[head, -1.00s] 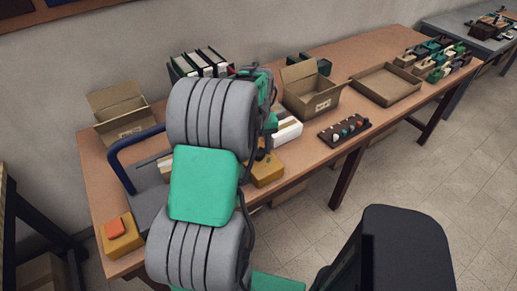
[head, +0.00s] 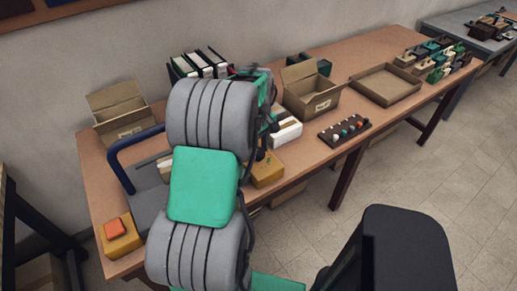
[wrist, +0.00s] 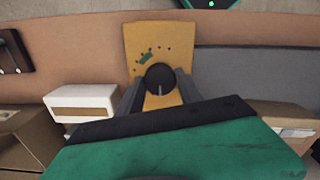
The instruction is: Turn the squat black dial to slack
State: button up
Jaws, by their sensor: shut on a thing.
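The squat black dial (wrist: 160,77) sits on a yellow box (wrist: 142,40) in the wrist view. A pale pointer line on the dial points toward the bottom of the picture. A green mark and several small dark marks lie on the box face above the dial. My gripper (wrist: 161,86) has a grey finger on each side of the dial and is shut on it. In the head view the yellow box (head: 268,172) stands at the table's front edge, partly behind my arm. The dial is hard to make out there.
A white box (wrist: 84,101) stands left of the dial's box in the wrist view. In the head view, a dark strip with several knobs (head: 345,131), an open carton (head: 311,103) and a shallow tray (head: 386,86) lie to the right. An orange-topped yellow box (head: 122,243) is front left.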

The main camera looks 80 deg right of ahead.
aim_at(258, 151)
dwell(0.3)
jog(key=o, duration=1.4)
notch_tip(258, 151, up, 8)
jog(key=shift+f+b, duration=0.1)
jog(key=shift+b, duration=0.25)
